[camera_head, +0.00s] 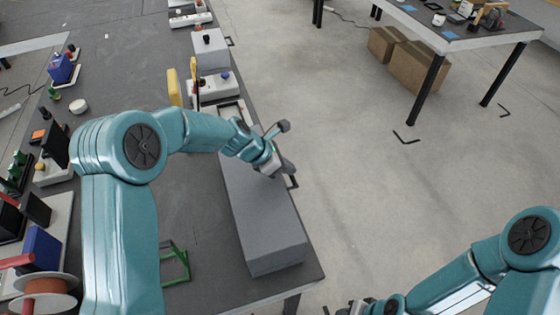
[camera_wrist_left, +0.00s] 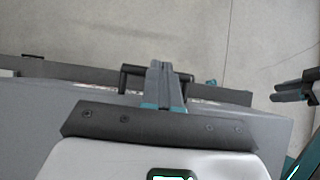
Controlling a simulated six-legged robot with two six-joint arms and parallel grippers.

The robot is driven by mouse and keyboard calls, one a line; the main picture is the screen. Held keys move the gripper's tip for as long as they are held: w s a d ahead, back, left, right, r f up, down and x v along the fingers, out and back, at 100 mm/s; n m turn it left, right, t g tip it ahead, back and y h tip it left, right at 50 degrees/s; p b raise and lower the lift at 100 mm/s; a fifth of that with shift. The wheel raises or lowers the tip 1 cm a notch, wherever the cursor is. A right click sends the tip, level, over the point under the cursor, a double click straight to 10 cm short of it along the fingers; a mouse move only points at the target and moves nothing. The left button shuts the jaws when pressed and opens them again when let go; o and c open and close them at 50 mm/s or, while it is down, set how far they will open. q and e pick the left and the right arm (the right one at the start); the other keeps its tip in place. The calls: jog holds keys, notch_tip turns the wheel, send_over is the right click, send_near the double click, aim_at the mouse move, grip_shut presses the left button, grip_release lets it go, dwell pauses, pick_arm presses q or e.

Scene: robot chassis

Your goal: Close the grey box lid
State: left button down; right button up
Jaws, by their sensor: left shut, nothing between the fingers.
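The grey box (camera_head: 262,225) lies along the right edge of the dark table, and its lid's top looks flat in the head view. I cannot tell whether the lid is fully down. My left gripper (camera_head: 288,168) is shut and empty at the box's right side, by the dark handle (camera_head: 292,182). In the left wrist view its closed fingers (camera_wrist_left: 166,75) overlap the handle (camera_wrist_left: 130,78); contact is unclear. A narrow pale strip shows along the box's edge there. My right gripper (camera_head: 352,307) is cut off at the bottom of the head view, apart from the box.
A green frame (camera_head: 176,262) stands left of the box. A smaller grey box (camera_head: 210,50), a yellow piece (camera_head: 174,87) and several devices line the table. Open floor (camera_head: 380,200) lies to the right. Cardboard boxes (camera_head: 415,68) sit under another table.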

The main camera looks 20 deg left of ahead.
pick_arm(q)
jog(key=shift+s+x, duration=0.2)
jog(key=shift+x, duration=0.85)
jog(key=shift+w+f, duration=0.1)
jog(key=shift+f, duration=0.2)
